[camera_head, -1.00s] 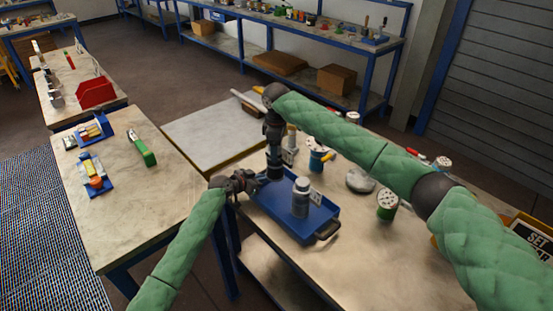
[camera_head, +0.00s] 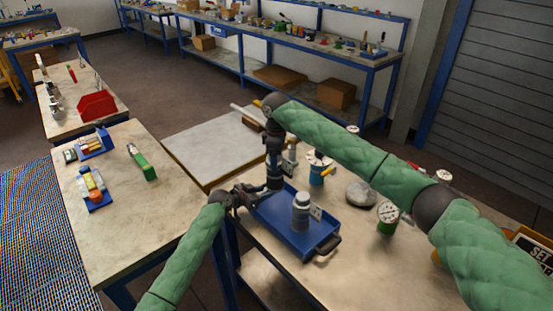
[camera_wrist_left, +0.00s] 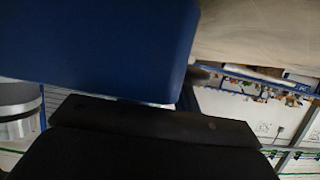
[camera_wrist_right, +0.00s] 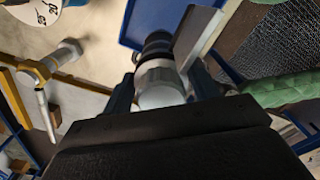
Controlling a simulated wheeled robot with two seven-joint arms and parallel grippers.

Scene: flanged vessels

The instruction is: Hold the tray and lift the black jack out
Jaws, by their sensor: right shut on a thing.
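The blue tray (camera_head: 318,242) lies on the near table with a dark handle at its front right end; its blue side also fills the upper left of the left wrist view (camera_wrist_left: 95,45). My left gripper (camera_head: 247,195) is at the tray's left end; its fingers are too small and hidden to judge. My right gripper (camera_head: 274,168) points down over the tray's back left part. In the right wrist view, it is shut on the black jack (camera_wrist_right: 157,50), an upright black cylinder with a grey-white round end. Its lower end is hard to make out.
A grey bottle-like vessel (camera_head: 301,214) stands in the tray, right of my right gripper. A blue can (camera_head: 316,176), a grey stone-like lump (camera_head: 360,192) and a gauge (camera_head: 388,214) stand behind and to the right. The left table (camera_head: 120,215) has bare room.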

